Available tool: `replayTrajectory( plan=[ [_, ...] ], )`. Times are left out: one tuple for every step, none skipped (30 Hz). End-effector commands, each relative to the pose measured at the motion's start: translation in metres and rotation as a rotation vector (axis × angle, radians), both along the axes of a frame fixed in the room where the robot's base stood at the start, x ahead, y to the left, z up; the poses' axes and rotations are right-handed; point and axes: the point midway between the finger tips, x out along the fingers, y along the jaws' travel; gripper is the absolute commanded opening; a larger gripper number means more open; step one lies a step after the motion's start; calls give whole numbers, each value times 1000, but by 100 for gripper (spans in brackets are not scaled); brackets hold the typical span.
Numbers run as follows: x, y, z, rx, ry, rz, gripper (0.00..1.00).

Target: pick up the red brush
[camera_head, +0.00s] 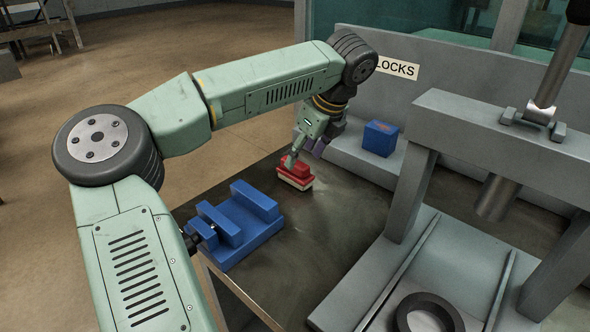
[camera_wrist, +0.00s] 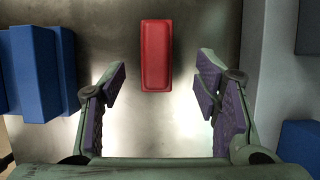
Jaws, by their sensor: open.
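The red brush (camera_head: 295,174) lies on the dark table top, with a red upper body and a pale lower edge in the head view. In the wrist view the red brush (camera_wrist: 156,55) shows from above as an upright red rectangle, in the upper middle. My gripper (camera_head: 300,155) is just above or beside the brush in the head view. In the wrist view my gripper (camera_wrist: 161,84) is open, its purple-padded fingers spread left and right, with the brush ahead of and between their lines. I cannot tell whether a finger touches it.
A blue vise-like block (camera_head: 235,226) stands left of the brush. A blue box (camera_head: 379,138) sits on the grey ledge behind, near a sign (camera_head: 396,67). A grey press frame (camera_head: 490,130) with a black ring (camera_head: 428,312) stands at right. The table between is bare.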

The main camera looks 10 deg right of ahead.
Motion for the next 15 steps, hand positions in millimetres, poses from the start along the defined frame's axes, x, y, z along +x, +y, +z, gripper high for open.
replayTrajectory(
  plan=[
    [1, 1, -2, -1, 1, 0, 57],
    [2, 2, -4, 0, 1, 1, 57],
    [3, 4, -7, -1, 2, 1, 57],
    [4, 6, -10, 0, 3, 2, 57],
    [5, 8, -14, -1, 4, 1, 57],
    [7, 10, -19, 0, 4, 1, 57],
    [8, 12, -24, -1, 5, 1, 57],
    [10, 13, -28, -1, 4, 0, 57],
    [12, 14, -34, 0, 4, 1, 57],
    [13, 15, -38, -1, 3, -1, 57],
    [14, 15, -41, 0, 2, -1, 57],
    [15, 16, -44, -1, 2, -1, 57],
    [16, 16, -46, 0, 1, -1, 57],
    [16, 16, -47, 0, 1, -1, 57],
    [16, 17, -48, 0, 1, -1, 57]
  ],
)
